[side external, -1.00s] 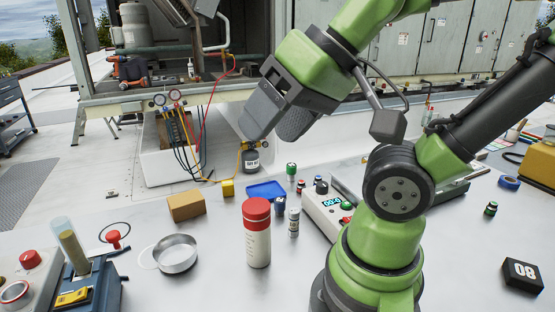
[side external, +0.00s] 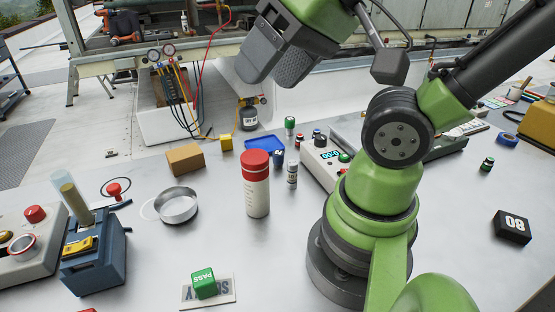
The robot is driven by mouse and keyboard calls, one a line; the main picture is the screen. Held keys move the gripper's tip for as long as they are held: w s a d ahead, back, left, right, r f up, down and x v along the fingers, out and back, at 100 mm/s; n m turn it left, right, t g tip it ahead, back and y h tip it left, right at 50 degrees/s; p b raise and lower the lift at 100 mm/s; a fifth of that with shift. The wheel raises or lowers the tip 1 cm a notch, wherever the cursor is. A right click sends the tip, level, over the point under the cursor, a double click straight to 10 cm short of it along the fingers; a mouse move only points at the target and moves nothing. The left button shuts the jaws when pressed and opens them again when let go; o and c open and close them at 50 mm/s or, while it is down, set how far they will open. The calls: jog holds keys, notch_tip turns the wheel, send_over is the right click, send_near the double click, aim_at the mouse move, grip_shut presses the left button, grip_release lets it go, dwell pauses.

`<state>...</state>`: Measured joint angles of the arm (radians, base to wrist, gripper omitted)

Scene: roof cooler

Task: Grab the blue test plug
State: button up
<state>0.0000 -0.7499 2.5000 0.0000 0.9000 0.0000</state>
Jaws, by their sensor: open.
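A small dark blue plug-like piece (side external: 278,158) stands at the right edge of a blue tray (side external: 258,144) in the middle of the bench. It looks like the blue test plug, but it is too small to be sure. My gripper (side external: 268,76) is high in the picture, above and beyond the tray. Its two grey fingers are apart and nothing shows between them. It touches nothing on the bench.
A red-capped bottle (side external: 257,190) and a small white vial (side external: 292,175) stand in front of the tray. A boxed meter (side external: 323,160) is to its right. A cardboard box (side external: 185,159) and yellow block (side external: 226,142) are to its left.

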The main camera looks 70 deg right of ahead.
jog(key=n+g+h, duration=0.2)
jog(key=n+g, duration=0.1)
jog(key=g, duration=0.4)
send_over(278, 152)
notch_tip(278, 152, down, 20)
jog(key=shift+s+a+r, duration=0.1)
jog(key=shift+r, duration=0.05)
notch_tip(278, 152, down, 4)
jog(key=shift+s+f, duration=0.15)
jog(key=shift+f, duration=0.1)
jog(key=shift+w+f, duration=0.2)
jog(key=shift+f, duration=2.8)
jog(key=c, duration=1)
jog(key=shift+r, duration=0.1)
